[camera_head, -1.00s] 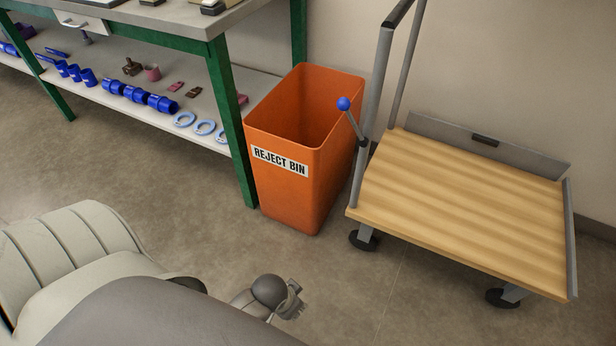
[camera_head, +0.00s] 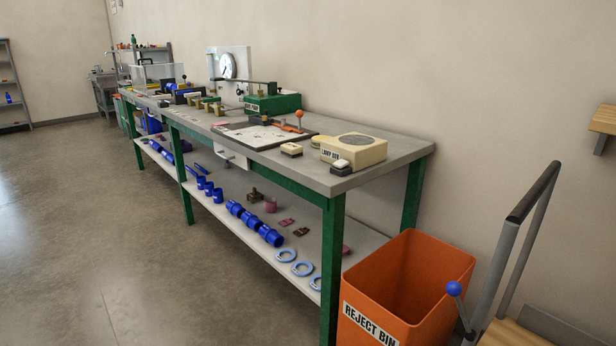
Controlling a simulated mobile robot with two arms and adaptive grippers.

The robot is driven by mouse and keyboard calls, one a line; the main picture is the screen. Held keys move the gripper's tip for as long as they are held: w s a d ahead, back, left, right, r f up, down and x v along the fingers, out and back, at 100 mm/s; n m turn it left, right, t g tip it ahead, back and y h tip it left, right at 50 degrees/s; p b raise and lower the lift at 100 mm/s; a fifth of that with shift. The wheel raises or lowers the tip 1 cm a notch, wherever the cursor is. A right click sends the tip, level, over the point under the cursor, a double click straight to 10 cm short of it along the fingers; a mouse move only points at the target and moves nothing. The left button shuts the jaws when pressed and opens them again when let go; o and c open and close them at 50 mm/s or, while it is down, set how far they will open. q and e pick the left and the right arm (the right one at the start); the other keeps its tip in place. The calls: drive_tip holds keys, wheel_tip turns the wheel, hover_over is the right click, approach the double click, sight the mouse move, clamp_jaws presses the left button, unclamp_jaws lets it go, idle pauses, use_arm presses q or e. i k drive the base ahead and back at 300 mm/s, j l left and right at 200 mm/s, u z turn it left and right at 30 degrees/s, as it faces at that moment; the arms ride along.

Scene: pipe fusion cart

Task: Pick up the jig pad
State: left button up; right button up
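No piece can be told for certain as the jig pad at this distance. Small flat pink (camera_head: 286,222) and brown (camera_head: 301,231) blocks lie on the lower shelf of the green-framed workbench, near a dark stepped piece (camera_head: 256,195) and a pink round part (camera_head: 270,206). On the bench top, a small cream-and-brown block (camera_head: 291,149) sits left of a beige box with a round disc (camera_head: 353,149). A small dark-and-white block (camera_head: 341,166) stands at that box's front corner. Neither of my grippers is in view.
An orange reject bin (camera_head: 408,290) stands at the bench's right end, beside a cart with a grey handle (camera_head: 520,215). Blue fittings (camera_head: 236,208) and light-blue rings (camera_head: 287,255) line the lower shelf. The floor (camera_head: 90,240) left of the bench is clear.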

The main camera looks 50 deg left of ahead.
sight(291, 150)
drive_tip(key=u, duration=1.85)
